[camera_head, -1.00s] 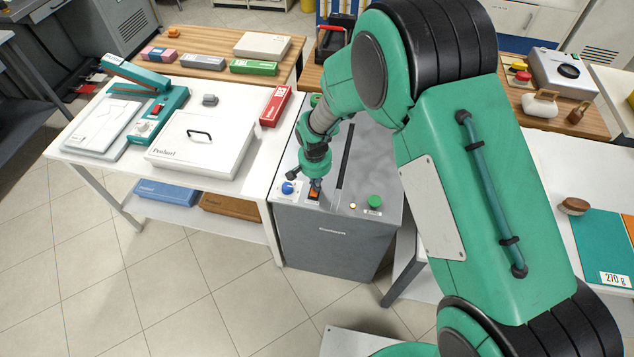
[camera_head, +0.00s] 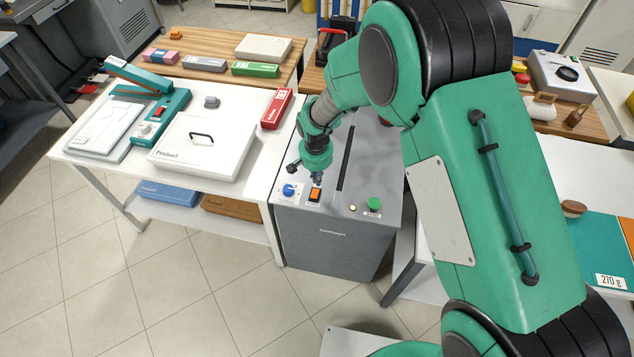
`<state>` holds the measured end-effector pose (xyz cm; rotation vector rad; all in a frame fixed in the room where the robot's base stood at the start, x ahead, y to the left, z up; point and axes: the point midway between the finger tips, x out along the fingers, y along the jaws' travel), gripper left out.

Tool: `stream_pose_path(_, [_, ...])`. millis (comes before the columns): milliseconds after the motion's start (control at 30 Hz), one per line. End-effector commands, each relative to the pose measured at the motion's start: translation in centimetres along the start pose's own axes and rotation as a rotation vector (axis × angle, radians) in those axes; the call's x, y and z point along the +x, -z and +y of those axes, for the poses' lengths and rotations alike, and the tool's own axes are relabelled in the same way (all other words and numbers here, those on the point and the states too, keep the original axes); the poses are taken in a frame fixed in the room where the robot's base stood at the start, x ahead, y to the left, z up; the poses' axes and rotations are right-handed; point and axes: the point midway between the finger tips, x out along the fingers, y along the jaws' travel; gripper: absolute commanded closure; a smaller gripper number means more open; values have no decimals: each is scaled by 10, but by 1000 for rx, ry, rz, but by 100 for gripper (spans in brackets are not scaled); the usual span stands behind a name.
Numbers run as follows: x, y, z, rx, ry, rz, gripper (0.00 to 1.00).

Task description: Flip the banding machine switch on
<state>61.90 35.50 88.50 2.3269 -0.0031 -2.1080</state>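The banding machine (camera_head: 330,238) is a grey cabinet with a dark slot in its top, standing in the middle of the view. Its orange rocker switch (camera_head: 314,195) is on the front edge of the top, between a blue knob (camera_head: 289,190) and a small pale button (camera_head: 352,208). A green button (camera_head: 375,204) is at the right. My gripper (camera_head: 315,179) hangs just above and behind the orange switch, apart from it as far as I can see. It is small and dark here, and its finger opening is not clear.
A white table (camera_head: 263,130) on the left holds a white flat case (camera_head: 203,147), a red box (camera_head: 277,108) and a teal sealer (camera_head: 165,115). Another white table (camera_head: 560,165) stands on the right. My arm covers the area right of the machine.

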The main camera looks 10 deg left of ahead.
Motion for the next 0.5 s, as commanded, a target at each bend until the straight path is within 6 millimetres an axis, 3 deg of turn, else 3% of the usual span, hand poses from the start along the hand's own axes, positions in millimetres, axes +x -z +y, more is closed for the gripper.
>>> stream_pose_path(200, [-40,12,0,1,1,2,100])
stream_pose_path(500, [-82,24,0,0,0,1,100])
